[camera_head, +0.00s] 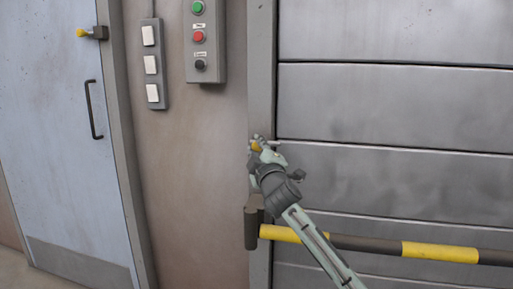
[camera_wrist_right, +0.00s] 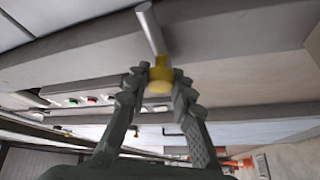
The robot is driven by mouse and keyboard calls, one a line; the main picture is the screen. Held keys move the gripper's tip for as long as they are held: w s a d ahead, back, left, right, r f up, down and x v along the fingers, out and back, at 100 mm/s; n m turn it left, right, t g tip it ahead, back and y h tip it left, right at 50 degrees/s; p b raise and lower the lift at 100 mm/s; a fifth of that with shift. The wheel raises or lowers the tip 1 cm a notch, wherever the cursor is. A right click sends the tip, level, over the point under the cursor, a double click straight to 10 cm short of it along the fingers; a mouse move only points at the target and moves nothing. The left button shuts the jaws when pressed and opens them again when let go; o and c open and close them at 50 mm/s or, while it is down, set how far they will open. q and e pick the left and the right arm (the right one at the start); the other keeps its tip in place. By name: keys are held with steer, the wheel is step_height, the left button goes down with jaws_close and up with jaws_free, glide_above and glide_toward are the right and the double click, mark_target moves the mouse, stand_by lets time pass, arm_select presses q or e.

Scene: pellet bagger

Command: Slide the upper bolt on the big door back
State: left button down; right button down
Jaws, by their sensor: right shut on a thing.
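The big door (camera_head: 395,108) is made of wide grey metal panels and fills the right side of the head view. At its left edge, my right gripper (camera_head: 263,146) is at a small bolt with a yellow knob (camera_head: 256,147). In the right wrist view, my right gripper (camera_wrist_right: 158,88) has its two ridged fingers shut on the yellow knob (camera_wrist_right: 158,77). The bolt's grey metal rod (camera_wrist_right: 150,28) extends from the knob. How far the rod reaches into its catch cannot be told. My left gripper is not in view.
A yellow and dark striped bar (camera_head: 440,252) crosses the door below my right gripper, resting in a dark bracket (camera_head: 252,222). A button box (camera_head: 205,42) and a switch panel (camera_head: 152,64) are on the wall. A pale blue door (camera_head: 55,130) stands at left.

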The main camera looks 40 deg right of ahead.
steer(key=w+a, duration=0.3)
steer(key=shift+w, duration=0.3)
steer(key=shift+r, duration=0.1)
steer(key=c, duration=1.3)
jaws_free()
steer(key=shift+w+a, duration=0.1)
steer(key=shift+a, duration=0.05)
steer(key=v, duration=1.2)
